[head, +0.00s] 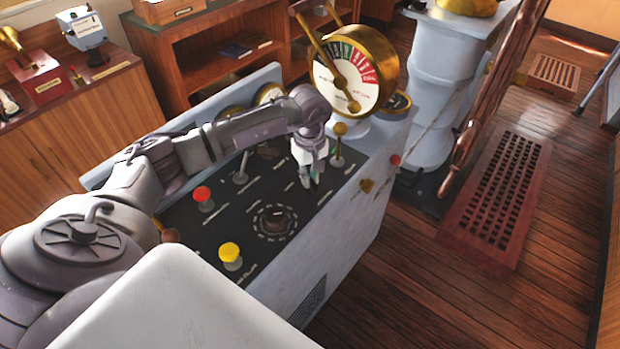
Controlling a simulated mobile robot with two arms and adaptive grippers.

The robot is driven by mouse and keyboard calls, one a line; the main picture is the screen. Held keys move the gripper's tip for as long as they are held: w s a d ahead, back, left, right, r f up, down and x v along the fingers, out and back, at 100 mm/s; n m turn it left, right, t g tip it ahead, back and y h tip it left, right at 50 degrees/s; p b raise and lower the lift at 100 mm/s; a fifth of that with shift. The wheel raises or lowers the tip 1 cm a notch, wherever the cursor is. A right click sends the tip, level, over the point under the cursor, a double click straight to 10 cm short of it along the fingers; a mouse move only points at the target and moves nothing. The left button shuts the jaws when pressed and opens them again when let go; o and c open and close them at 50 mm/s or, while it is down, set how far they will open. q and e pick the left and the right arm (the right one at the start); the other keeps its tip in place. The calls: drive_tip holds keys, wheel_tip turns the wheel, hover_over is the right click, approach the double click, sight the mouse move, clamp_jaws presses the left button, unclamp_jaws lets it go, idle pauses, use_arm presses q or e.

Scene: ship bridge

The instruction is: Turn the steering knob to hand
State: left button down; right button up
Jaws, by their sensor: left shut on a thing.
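The control panel (232,212) is a dark sloping top on a pale console, with white markings too small to read. My left gripper (312,182) points down at the panel's right half, its fingers close together. It is shut on a small knob, taken as the steering knob, which the fingers almost wholly hide. Its pointer and setting cannot be seen. A larger dark round knob (277,220) inside a dashed ring sits to the lower left, apart from the gripper. My right gripper is not in view.
A red knob (202,195), a yellow knob (230,252) and a brass-topped lever (339,145) stand up from the panel near my left arm. A brass telegraph dial (345,75) rises behind. Wooden floor (440,285) lies clear to the right.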

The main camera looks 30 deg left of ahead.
use_arm(q)
drive_tip(key=n+b, duration=0.3)
drive_tip(key=n, duration=0.1)
drive_tip(key=shift+f, duration=0.1)
drive_tip(key=n+b, duration=0.1)
drive_tip(key=n, duration=0.2)
drive_tip(key=shift+a+n, duration=0.1)
drive_tip(key=shift+n, duration=0.3)
drive_tip(key=shift+n+b, duration=0.65)
drive_tip(key=shift+n, duration=0.45)
drive_tip(key=shift+r, duration=0.2)
drive_tip(key=c, duration=1.2)
unclamp_jaws()
drive_tip(key=shift+s, duration=0.1)
wheel_tip(320, 180, up, 12)
drive_tip(key=shift+f, duration=0.1)
